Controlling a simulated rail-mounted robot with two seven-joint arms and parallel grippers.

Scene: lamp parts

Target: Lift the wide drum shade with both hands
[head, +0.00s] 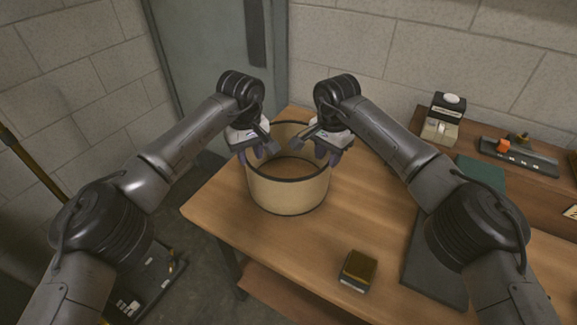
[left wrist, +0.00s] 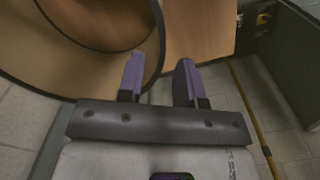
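The wide drum shade (head: 288,198), a tan cylinder with dark rims, stands upright on the wooden table; its wall also shows at the left of the left wrist view (left wrist: 55,60). My left gripper (head: 257,153) is at the shade's left rim. In the left wrist view its two purple fingers (left wrist: 158,80) are apart, one over the inside of the shade and one outside, with the rim between them and a gap visible. My right gripper (head: 328,156) is at the right rim with its fingers apart. Its exact contact with the wall is unclear.
A small box with a yellowish top (head: 359,268) sits near the table's front. A dark flat panel (head: 432,270) lies to the right, partly behind my right arm. Devices (head: 443,118) stand on a surface at the back right. The wall is close behind.

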